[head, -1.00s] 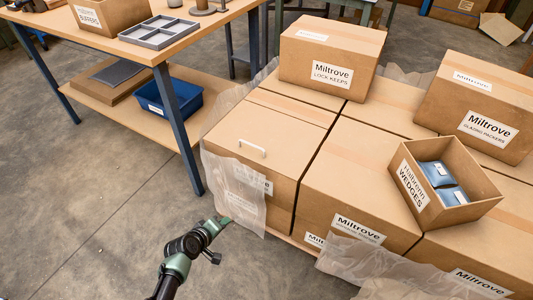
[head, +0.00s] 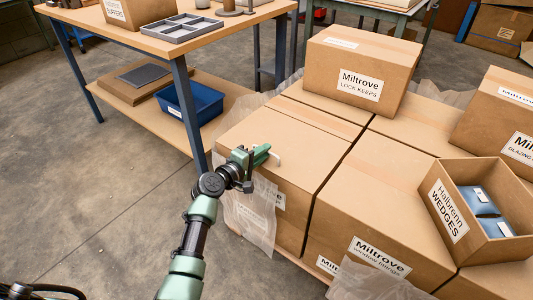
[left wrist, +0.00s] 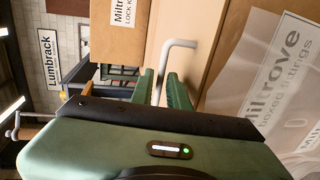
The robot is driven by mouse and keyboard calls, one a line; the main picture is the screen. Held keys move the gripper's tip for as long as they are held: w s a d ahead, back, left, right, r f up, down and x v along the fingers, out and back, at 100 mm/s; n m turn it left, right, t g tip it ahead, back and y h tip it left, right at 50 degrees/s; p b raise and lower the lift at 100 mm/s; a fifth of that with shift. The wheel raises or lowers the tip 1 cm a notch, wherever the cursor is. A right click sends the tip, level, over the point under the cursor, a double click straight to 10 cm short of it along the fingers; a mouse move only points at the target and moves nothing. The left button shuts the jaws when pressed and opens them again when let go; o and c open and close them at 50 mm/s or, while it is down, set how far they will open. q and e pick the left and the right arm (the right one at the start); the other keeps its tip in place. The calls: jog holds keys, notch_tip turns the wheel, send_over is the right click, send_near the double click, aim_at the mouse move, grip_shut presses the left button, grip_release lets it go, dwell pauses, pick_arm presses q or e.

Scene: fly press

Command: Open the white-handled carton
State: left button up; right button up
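The white-handled carton (head: 300,152) is a closed brown box at the near left of the carton stack, its top lying flat. Its white handle (head: 277,157) is on the top near the left edge, partly hidden by my left gripper (head: 262,155). In the left wrist view the handle (left wrist: 180,43) runs down between the two green fingers of my left gripper (left wrist: 160,88). The fingers stand apart on either side of it, and I see no clear grip. My right gripper is not in view.
A Miltrove lock keeps carton (head: 357,75) stands behind. An open wedges box (head: 465,213) with blue packets sits to the right. Clear plastic wrap (head: 250,212) hangs over the carton's front left. A workbench (head: 165,45) with a blue bin (head: 195,103) stands at left.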

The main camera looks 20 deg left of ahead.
pick_arm(q)
jog(key=shift+x, duration=0.75)
grip_shut()
dwell(0.9)
